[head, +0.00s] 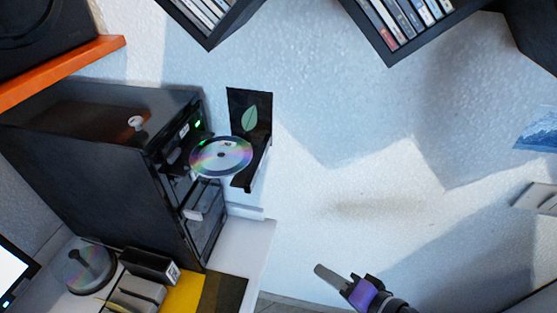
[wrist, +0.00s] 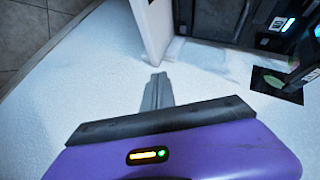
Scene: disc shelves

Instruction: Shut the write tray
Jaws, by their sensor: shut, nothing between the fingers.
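A black disc tower (head: 80,185) stands at the left in the head view, with drive fronts and a small green light on its right-hand face. A shiny disc (head: 221,156) sticks out from an upper slot; the open tray under it is mostly hidden by the disc. Which slot is the write tray I cannot read. My gripper (head: 320,269) is shut and empty at the bottom, well apart from the tray, to its lower right. In the wrist view, its closed fingertips (wrist: 157,80) point toward a white surface, and part of the tower (wrist: 215,25) shows at the top right.
A black stand with a green leaf (head: 250,112) is close beside the disc. A disc spindle (head: 85,265) and small boxes (head: 140,280) are below the tower. Disc shelves (head: 405,20) hang above. The room between my gripper and the tray looks clear.

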